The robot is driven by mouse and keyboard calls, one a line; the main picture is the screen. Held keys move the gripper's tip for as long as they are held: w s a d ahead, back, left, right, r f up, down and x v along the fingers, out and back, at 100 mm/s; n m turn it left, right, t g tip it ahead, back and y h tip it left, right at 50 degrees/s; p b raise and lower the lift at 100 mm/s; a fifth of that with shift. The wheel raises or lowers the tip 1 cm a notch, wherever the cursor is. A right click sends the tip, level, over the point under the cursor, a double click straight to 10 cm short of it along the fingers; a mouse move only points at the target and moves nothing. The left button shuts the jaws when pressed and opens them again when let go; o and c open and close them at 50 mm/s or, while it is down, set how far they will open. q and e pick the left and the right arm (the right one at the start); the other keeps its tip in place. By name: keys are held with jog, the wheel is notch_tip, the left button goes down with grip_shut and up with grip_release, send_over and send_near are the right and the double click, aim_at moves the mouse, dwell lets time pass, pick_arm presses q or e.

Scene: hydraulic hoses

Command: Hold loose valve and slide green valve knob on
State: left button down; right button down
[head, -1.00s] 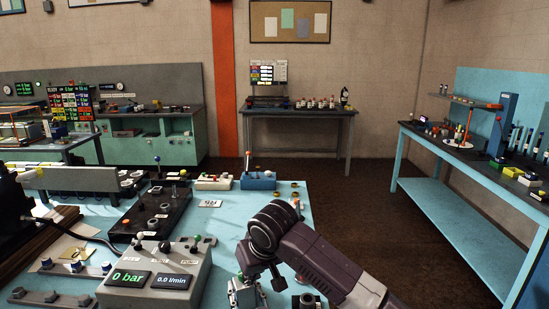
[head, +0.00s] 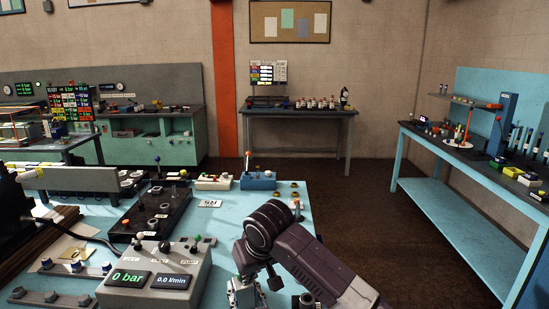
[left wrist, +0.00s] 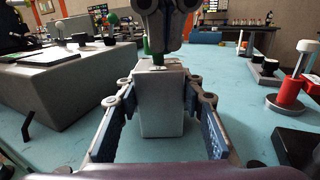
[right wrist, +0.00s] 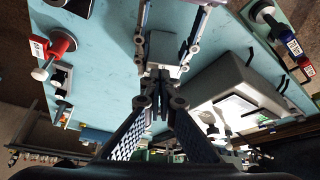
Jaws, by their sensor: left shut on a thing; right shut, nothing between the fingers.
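A grey block-shaped valve (left wrist: 162,105) stands upright between the two fingers of my left gripper (left wrist: 163,112), which is shut on it. The valve also shows in the right wrist view (right wrist: 168,48). My right gripper (left wrist: 160,58) is directly above the valve's top, fingers together. In the right wrist view, my right gripper (right wrist: 160,88) is shut and empty, pointing at the valve. A green piece (left wrist: 147,46) shows partly behind the right gripper near the valve's top; I cannot tell whether it is the valve knob or whether it touches the valve. In the head view my right arm hides most of this.
A grey control box (head: 155,275) with displays and small knobs stands to the left on the light-blue bench. A red valve (left wrist: 290,95) with a pale handle stands to the right in the left wrist view. Bench surface between them is clear.

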pick_arm(q)
jog(key=shift+d, duration=0.3)
pick_arm(e)
jog(key=shift+s+a+r, duration=0.1)
jog(key=shift+s+a, duration=0.05)
jog(key=shift+a, duration=0.2)
jog(key=shift+s, duration=0.1)
pick_arm(q)
jog(key=shift+a, duration=0.1)
pick_arm(e)
jog(key=shift+s+d, duration=0.15)
jog(key=shift+d, duration=0.05)
pick_arm(q)
jog(key=shift+a, duration=0.15)
pick_arm(e)
notch_tip(320, 180, up, 6)
jog(key=shift+d+f, duration=0.1)
notch_tip(320, 180, down, 6)
jog(key=shift+w+d, duration=0.25)
jog(key=shift+d, duration=0.1)
dwell(0.5)
